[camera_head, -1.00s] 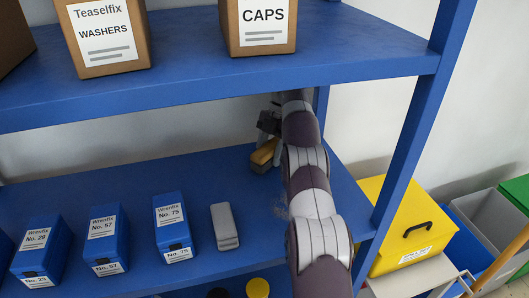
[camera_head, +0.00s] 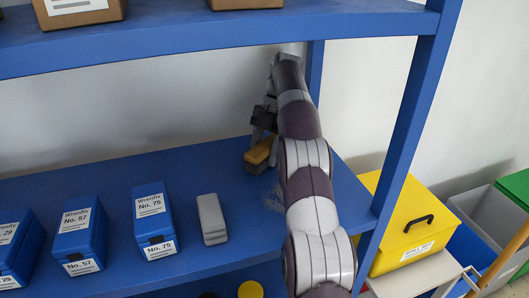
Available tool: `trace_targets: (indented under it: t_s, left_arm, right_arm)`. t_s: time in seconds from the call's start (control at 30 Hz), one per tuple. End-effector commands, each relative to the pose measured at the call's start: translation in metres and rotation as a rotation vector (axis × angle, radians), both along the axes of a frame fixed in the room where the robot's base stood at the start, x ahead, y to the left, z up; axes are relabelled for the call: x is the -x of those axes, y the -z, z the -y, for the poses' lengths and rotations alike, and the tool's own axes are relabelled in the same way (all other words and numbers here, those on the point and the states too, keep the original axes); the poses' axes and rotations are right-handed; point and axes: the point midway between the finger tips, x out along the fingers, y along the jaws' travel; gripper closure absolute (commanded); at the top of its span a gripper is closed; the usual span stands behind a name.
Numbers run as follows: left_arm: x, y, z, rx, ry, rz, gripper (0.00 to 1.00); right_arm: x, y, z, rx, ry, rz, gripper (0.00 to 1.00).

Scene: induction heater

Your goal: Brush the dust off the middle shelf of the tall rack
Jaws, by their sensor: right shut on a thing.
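The middle shelf (camera_head: 110,168) of the tall blue rack runs across the view below the upper shelf. My right arm reaches in from below, over the shelf's right end. My right gripper (camera_head: 262,138) is shut on a brush (camera_head: 260,153) with a yellowish-brown block, low over the back right of the shelf. I cannot tell whether its bristles touch the shelf. A faint grey dust patch (camera_head: 273,197) shows on the shelf just left of my arm; the arm may hide more of it. My left gripper is not in view.
Blue boxes labelled No. 57 (camera_head: 79,233) and No. 75 (camera_head: 153,220) and a grey block (camera_head: 212,219) stand on the shelf left of the dust. The upper shelf (camera_head: 200,40) hangs above. A rack post (camera_head: 408,130) and yellow bin (camera_head: 405,225) are at right.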

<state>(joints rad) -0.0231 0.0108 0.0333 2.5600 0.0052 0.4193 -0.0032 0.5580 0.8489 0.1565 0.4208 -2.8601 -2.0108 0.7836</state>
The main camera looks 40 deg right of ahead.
Motion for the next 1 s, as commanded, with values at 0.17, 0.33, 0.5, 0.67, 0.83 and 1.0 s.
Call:
trace_targets:
  t_s: [0.17,0.33,0.5,0.67,0.83,1.0]
  left_arm:
    - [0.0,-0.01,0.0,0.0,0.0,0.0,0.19]
    - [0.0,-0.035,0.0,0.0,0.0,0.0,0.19]
    - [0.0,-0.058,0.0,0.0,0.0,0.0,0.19]
    - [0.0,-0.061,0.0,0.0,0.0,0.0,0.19]
    - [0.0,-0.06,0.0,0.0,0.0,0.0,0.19]
    - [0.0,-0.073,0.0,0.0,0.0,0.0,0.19]
  right_arm:
    - [0.0,-0.009,0.0,0.0,0.001,0.0,0.73]
    - [0.0,-0.035,0.0,0.001,0.0,0.001,0.73]
    - [0.0,-0.058,0.0,0.001,0.001,0.002,0.73]
    - [0.0,-0.063,0.0,0.001,0.001,0.002,0.73]
    - [0.0,-0.061,0.0,0.001,0.001,0.002,0.73]
    - [0.0,-0.074,0.0,0.002,0.0,0.004,0.73]
